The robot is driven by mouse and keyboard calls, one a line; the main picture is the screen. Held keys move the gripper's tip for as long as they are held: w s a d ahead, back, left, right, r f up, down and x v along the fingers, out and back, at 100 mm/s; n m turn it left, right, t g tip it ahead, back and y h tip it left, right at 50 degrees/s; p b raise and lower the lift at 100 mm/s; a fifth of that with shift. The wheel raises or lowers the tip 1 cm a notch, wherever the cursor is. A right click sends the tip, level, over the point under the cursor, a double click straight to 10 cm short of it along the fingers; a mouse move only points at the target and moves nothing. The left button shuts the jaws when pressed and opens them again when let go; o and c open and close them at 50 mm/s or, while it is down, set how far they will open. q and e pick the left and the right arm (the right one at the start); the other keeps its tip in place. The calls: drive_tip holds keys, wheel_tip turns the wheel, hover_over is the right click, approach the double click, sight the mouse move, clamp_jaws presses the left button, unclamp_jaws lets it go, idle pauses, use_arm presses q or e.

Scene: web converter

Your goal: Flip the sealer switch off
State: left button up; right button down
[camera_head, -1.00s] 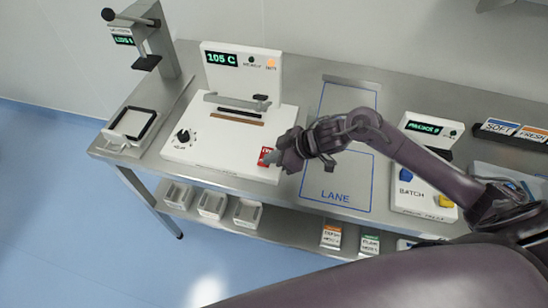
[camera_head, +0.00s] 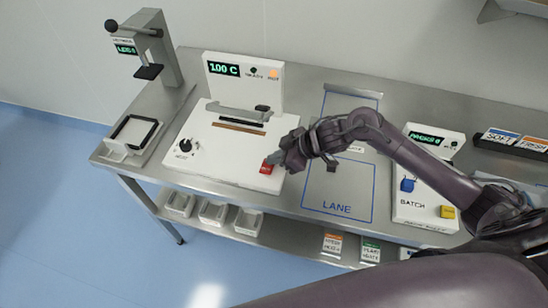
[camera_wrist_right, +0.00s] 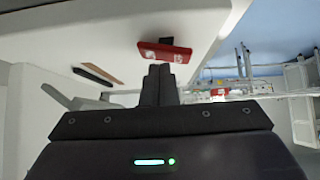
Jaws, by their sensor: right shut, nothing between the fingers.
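The white sealer (camera_head: 222,150) stands on the steel table, with a black knob (camera_head: 185,146) at its front left and a display panel (camera_head: 243,80) reading 100 C at its back. Its red switch (camera_head: 266,168) is at the front right corner. My right gripper (camera_head: 274,160) is shut and empty, its fingertips at the switch's upper right edge in the head view. In the right wrist view the red switch (camera_wrist_right: 165,51) lies just beyond the closed fingertips (camera_wrist_right: 159,70). I cannot tell whether they touch. My left gripper is not in view.
A blue-outlined area marked LANE (camera_head: 337,208) is clear to the right of the sealer. A batch unit (camera_head: 425,205) with blue and yellow buttons stands farther right. A press-like device (camera_head: 150,50) is at the left. Small white bins (camera_head: 212,212) sit on the lower shelf.

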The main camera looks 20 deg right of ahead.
drive_tip(key=r+p, duration=0.1)
drive_tip(key=r, duration=0.1)
drive_tip(key=r+p, duration=0.1)
drive_tip(key=shift+w+d+r, duration=0.15)
drive_tip(key=shift+w+r, duration=0.05)
drive_tip(key=shift+r, duration=0.15)
drive_tip(key=shift+s+d+r+b, duration=0.15)
drive_tip(key=shift+s+d+b, duration=0.2)
drive_tip(key=shift+d+b, duration=0.1)
use_arm(q)
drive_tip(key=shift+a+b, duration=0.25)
drive_tip(key=shift+b, duration=0.9)
use_arm(e)
drive_tip(key=v, duration=0.8)
drive_tip(key=shift+d+r, duration=0.25)
drive_tip(key=shift+r, duration=0.15)
drive_tip(key=shift+w, duration=0.25)
